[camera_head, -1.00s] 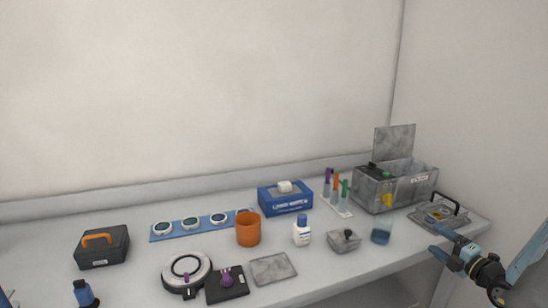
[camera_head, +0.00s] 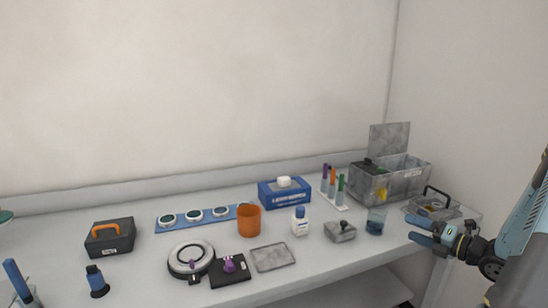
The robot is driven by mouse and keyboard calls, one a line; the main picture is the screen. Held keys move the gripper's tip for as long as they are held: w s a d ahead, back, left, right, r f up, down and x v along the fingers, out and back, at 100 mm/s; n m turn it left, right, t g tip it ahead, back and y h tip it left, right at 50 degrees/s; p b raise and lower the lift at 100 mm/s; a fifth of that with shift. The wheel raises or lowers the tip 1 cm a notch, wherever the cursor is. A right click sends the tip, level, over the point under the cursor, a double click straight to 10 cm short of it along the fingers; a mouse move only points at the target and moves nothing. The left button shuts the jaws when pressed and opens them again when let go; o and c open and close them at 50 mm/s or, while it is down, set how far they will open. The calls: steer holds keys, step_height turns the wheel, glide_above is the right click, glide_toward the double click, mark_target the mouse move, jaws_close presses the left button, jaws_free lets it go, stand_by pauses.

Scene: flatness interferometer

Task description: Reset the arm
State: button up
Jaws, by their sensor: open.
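My gripper (camera_head: 416,231) is at the right of the head view, at the front right edge of the bench (camera_head: 330,280). Its two blue fingers point left and are apart, with nothing between them. My arm (camera_head: 525,230) comes in from the right edge of the picture. A glass beaker with blue liquid (camera_head: 375,222) stands just beyond the fingertips, to their left. A grey wire-handled tray (camera_head: 436,203) lies behind the gripper.
A grey open-lidded box (camera_head: 385,185) stands at the back right, beside a rack of coloured tubes (camera_head: 333,190). An orange cup (camera_head: 249,220), a white bottle (camera_head: 300,222), a blue wipes box (camera_head: 285,194) and a round black-and-white instrument (camera_head: 190,258) spread leftward.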

steer(key=s+a+r+n+g+h, duration=0.1)
steer(key=s+a+r+n+g, duration=0.35)
steer(key=a+n, duration=0.5)
steer(key=s+a+r+n+g, duration=0.4)
steer(key=a+n+g, duration=0.2)
steer(key=a+n, duration=0.3)
steer(key=s+r+n+t+h, duration=0.3)
steer(key=s+r+n+h, duration=0.6)
steer(key=n, duration=1.3)
steer(key=s+r, duration=0.3)
steer(key=s, duration=0.1)
steer(key=shift+d, duration=0.3)
steer(key=shift+s+d+r, duration=0.1)
